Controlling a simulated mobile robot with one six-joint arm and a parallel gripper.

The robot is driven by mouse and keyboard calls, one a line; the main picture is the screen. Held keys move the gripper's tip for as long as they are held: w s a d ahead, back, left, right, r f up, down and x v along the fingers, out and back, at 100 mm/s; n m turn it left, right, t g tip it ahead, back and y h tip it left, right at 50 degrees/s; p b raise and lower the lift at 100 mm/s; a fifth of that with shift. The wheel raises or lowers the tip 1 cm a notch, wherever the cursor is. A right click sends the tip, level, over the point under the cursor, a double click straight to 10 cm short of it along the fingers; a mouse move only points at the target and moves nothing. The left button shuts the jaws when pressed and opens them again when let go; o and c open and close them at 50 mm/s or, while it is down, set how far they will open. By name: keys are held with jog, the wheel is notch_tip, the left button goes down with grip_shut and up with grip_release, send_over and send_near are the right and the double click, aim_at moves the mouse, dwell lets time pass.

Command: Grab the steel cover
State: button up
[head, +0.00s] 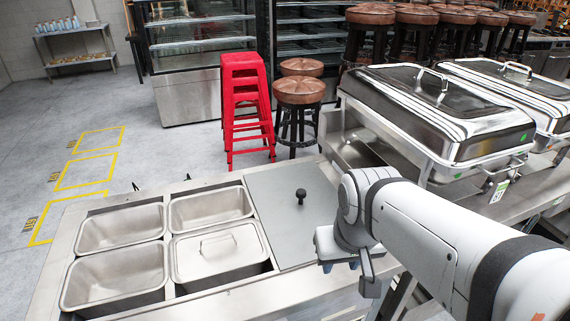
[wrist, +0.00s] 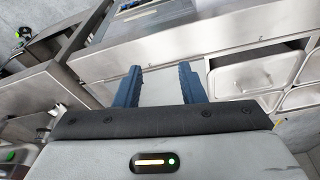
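A flat grey steel cover (head: 275,240) with a black knob (head: 301,196) lies on the counter, right of the pans. A smaller steel lid (head: 231,248) with a bar handle sits on the front right pan. It appears to show at the right of the wrist view (wrist: 236,81). I cannot tell which of the two the task means. My gripper (head: 327,266) is over the right part of the counter, beside the flat cover. In the wrist view its two blue fingers (wrist: 161,84) stand apart with nothing held between them; a pale grey surface is beyond them.
Open steel pans (head: 120,228) fill the counter's left side. A large chafing dish (head: 435,115) stands on the counter at right, close to my arm. Red stacked stools (head: 243,105) and brown-topped stools (head: 300,92) stand behind.

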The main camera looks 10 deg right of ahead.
jog(key=shift+o, duration=0.8)
jog(key=shift+w+a, duration=0.1)
jog(key=shift+a, duration=0.05)
jog(key=shift+o, duration=1.2)
jog(key=w+r+m, duration=0.2)
jog(key=w, duration=0.6)
jog(key=shift+r+m+p, duration=0.2)
jog(key=shift+m+p, duration=0.1)
jog(key=shift+p, duration=0.1)
jog(key=m+g+h+p, duration=0.1)
jog(key=m+g+p, duration=0.1)
jog(key=m, duration=0.8)
send_over(301, 191)
jog(key=a, duration=0.1)
jog(key=f, duration=0.7)
jog(key=shift+s+a+f, duration=0.1)
jog(key=shift+s+f, duration=0.2)
jog(key=shift+s, duration=0.05)
jog(key=shift+w+f+m, duration=0.3)
jog(key=shift+w+f, duration=0.05)
jog(key=shift+f, duration=0.3)
jog(key=shift+d+f+p, duration=0.2)
jog(key=shift+f+p, duration=0.05)
jog(key=shift+f, duration=0.9)
jog(key=shift+d+f+p, duration=0.25)
jog(key=shift+f, duration=0.95)
jog(key=shift+d+f+p, duration=0.2)
jog(key=shift+f+p, duration=0.05)
jog(key=shift+f, duration=0.9)
